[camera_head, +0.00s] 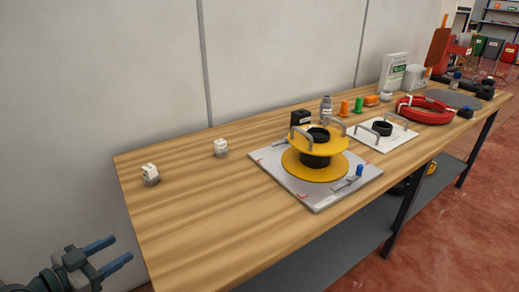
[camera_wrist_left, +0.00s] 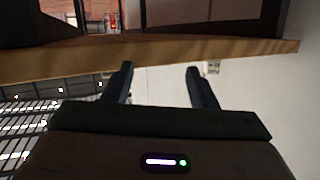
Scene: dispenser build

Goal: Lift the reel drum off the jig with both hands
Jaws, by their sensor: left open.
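The reel drum (camera_head: 322,146) has two yellow flanges around a black core and stands upright on the jig (camera_head: 319,200), a pale grey plate on the table. Grey handles rise at the left and right of its upper flange. My left gripper (camera_head: 124,249) is open and empty, off the table's near left corner and well apart from the drum. In the left wrist view its two dark fingers (camera_wrist_left: 159,72) stand apart with nothing between them, and the drum does not show there. My right gripper is in neither view.
The wooden table (camera_head: 200,200) has clear room left of the jig, apart from two small white blocks (camera_head: 221,148) (camera_head: 151,174). Right of the drum are a white plate (camera_head: 398,137) with a black ring, and a red cable coil (camera_head: 425,110). A wall runs behind.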

